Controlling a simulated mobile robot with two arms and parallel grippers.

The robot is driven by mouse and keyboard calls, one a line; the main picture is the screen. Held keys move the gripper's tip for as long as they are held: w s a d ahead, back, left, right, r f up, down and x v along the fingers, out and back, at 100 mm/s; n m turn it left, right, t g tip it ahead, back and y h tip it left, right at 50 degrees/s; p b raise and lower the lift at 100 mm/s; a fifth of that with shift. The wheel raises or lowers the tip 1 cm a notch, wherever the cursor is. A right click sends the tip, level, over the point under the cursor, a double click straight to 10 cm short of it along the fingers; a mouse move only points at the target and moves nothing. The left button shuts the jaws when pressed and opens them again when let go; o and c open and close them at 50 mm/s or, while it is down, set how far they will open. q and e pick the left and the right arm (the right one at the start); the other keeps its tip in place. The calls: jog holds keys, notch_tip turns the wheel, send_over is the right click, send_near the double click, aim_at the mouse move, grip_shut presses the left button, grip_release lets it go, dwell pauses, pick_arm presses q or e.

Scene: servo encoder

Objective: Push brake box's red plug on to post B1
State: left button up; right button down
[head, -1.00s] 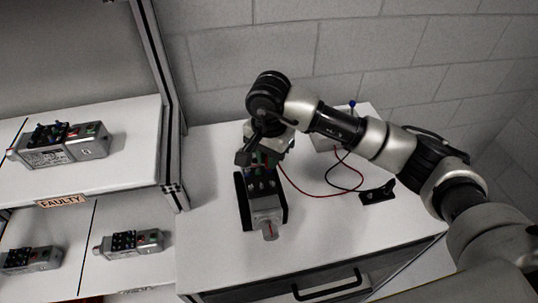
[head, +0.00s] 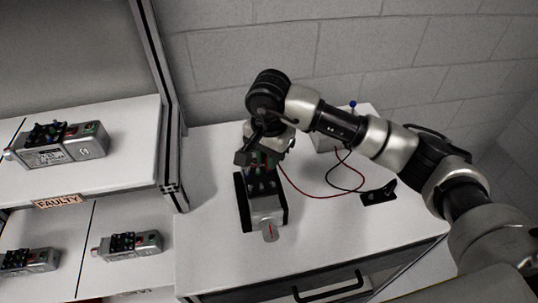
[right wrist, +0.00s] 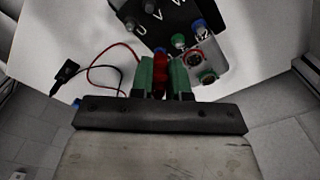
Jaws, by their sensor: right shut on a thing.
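My right gripper (head: 262,158) is low over the far end of the servo motor (head: 265,208) on the bench. In the right wrist view its green-padded fingers (right wrist: 160,78) are shut on the red plug (right wrist: 160,60), whose red lead loops off to the left. The motor's black terminal board (right wrist: 158,18) shows letters U, V and W. A green-topped post (right wrist: 178,41) stands just beyond the plug, and a blue-topped post (right wrist: 198,25) is farther right. I cannot tell which post is B1, or whether the plug touches one. The brake box (head: 326,141) is partly hidden behind my arm. My left gripper is not in view.
The black plug (right wrist: 66,72) lies on the bench, away from the motor. A black stand (head: 378,194) is to the motor's right. A shelf marked FAULTY (head: 60,201) with several motors is at left. The bench front is clear.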

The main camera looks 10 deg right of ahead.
jog(key=shift+f, duration=0.15)
jog(key=c, duration=1)
grip_release()
jog(key=shift+r+p, duration=1)
jog(key=shift+r, duration=2.55)
